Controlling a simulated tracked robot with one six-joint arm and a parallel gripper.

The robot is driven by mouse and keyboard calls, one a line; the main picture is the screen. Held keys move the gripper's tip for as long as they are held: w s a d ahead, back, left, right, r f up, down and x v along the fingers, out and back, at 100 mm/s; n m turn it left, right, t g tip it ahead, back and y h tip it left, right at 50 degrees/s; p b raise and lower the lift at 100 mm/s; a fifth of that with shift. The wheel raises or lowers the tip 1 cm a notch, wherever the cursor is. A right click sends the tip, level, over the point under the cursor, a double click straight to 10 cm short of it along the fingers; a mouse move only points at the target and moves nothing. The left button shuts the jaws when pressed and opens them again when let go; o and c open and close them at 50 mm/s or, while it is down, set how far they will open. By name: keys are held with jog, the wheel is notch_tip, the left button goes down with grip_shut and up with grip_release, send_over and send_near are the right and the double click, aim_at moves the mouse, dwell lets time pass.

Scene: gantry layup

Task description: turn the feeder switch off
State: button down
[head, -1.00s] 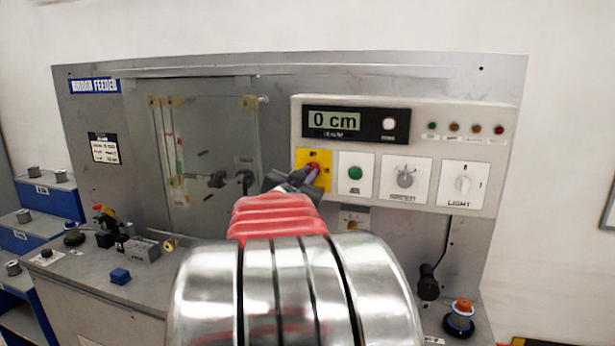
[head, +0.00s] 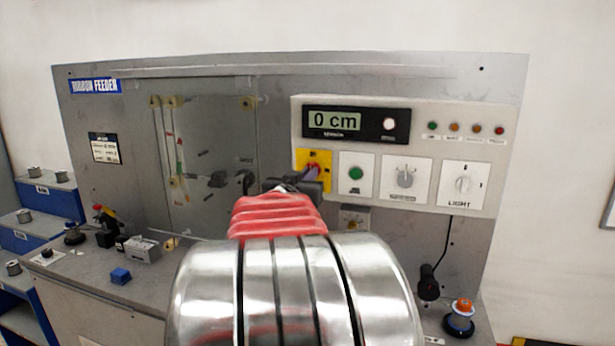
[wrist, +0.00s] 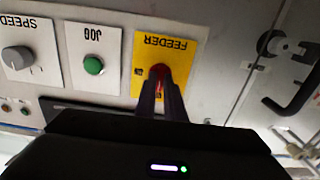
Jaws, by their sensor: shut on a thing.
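The feeder switch is a red knob (wrist: 160,76) on a yellow plate (wrist: 181,51) marked FEEDER in the wrist view, which shows the panel upside down. In the head view the yellow plate (head: 322,158) is at the left end of the control panel. My gripper (wrist: 161,88) is shut on the red knob, with a dark finger on each side of it. In the head view my gripper (head: 310,176) reaches the plate from below and hides part of the knob. I cannot tell the knob's exact setting.
Right of the feeder plate are a green JOG button (head: 355,173), a grey speed dial (head: 405,178) and a LIGHT switch (head: 464,184). The display (head: 335,121) above reads 0 cm. A clear door with a black handle (head: 245,178) stands to the left.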

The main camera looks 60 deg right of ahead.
jog(key=c, duration=2.2)
grip_release()
jog(key=shift+d+f, duration=0.1)
jog(key=shift+f, duration=0.2)
jog(key=o, duration=0.4)
jog(key=shift+r, duration=0.15)
jog(key=shift+c, duration=0.2)
jog(key=s+a, duration=0.2)
jog(key=a, duration=1.1)
jog(key=shift+a, duration=0.35)
